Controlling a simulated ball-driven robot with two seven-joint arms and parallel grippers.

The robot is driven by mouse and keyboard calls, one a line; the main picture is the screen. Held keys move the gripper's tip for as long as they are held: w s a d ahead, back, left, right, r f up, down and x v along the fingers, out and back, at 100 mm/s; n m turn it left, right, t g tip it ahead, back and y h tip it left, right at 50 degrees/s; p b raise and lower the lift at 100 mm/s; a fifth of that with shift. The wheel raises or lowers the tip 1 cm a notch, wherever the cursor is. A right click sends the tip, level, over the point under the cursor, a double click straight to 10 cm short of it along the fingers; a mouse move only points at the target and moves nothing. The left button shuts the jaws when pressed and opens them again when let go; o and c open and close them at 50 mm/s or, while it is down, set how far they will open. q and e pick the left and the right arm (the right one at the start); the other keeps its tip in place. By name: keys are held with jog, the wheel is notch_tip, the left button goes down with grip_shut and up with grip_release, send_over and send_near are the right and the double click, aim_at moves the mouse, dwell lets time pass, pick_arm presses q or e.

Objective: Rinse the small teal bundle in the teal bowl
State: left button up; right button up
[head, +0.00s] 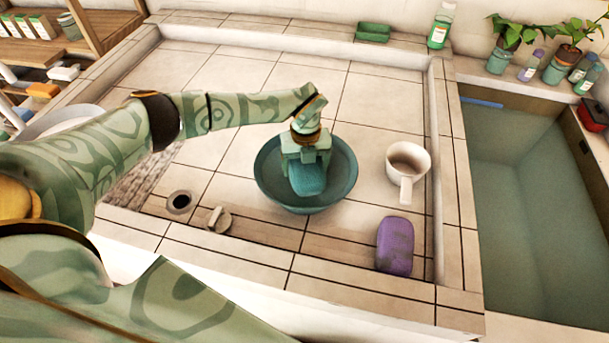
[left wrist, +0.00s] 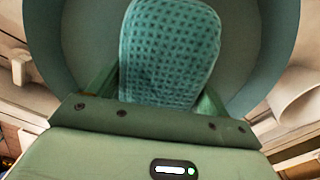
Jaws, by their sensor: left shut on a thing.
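The teal bowl (head: 343,188) stands on the tiled washbasin surface, right of centre in the head view. My left gripper (head: 306,166) points down into the bowl and is shut on the small teal bundle (head: 307,182). The bundle lies within the bowl's rim; I cannot tell whether it touches the bottom. In the left wrist view the bundle (left wrist: 170,52) shows a waffle-like texture between the fingers, with the bowl (left wrist: 275,45) around it. My right gripper is in neither view.
A white mug (head: 408,165) stands right of the bowl, with a purple bundle (head: 395,246) in front of it. A drain hole (head: 179,201) and a small stopper (head: 218,219) lie to the left. A deep basin (head: 535,200) is at right. A green sponge (head: 373,32) lies on the back ledge.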

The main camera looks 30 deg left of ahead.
pick_arm(q)
jog(key=shift+r+p, duration=3.35)
jog(key=shift+r, duration=1)
